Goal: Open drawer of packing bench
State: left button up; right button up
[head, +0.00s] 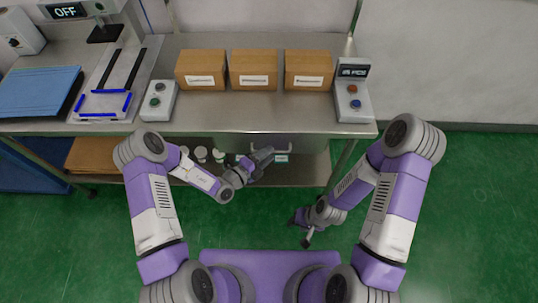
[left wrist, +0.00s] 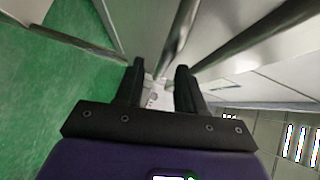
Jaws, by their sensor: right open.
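The packing bench (head: 220,118) has a steel top across the head view. Its grey drawer front (head: 308,144), with a small label (head: 281,158), is under the top's front edge and partly hidden by my left gripper. My left gripper (head: 268,156) is right at the drawer front. In the left wrist view its two black fingers (left wrist: 160,78) stand apart, with grey metal bars beyond or between them; I cannot tell whether one is the drawer handle. The drawer looks shut. My right gripper (head: 302,232) is open and empty over the green floor, right of centre.
Several cardboard boxes (head: 253,70) stand on the bench between two button boxes (head: 158,101) (head: 352,100). A machine with an OFF display (head: 66,11) and blue sheets (head: 38,92) are at left. White items (head: 201,154) lie on the lower shelf. The floor at right is clear.

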pick_arm(q)
jog(key=shift+w+d, duration=0.4)
jog(key=shift+d, duration=0.1)
grip_shut()
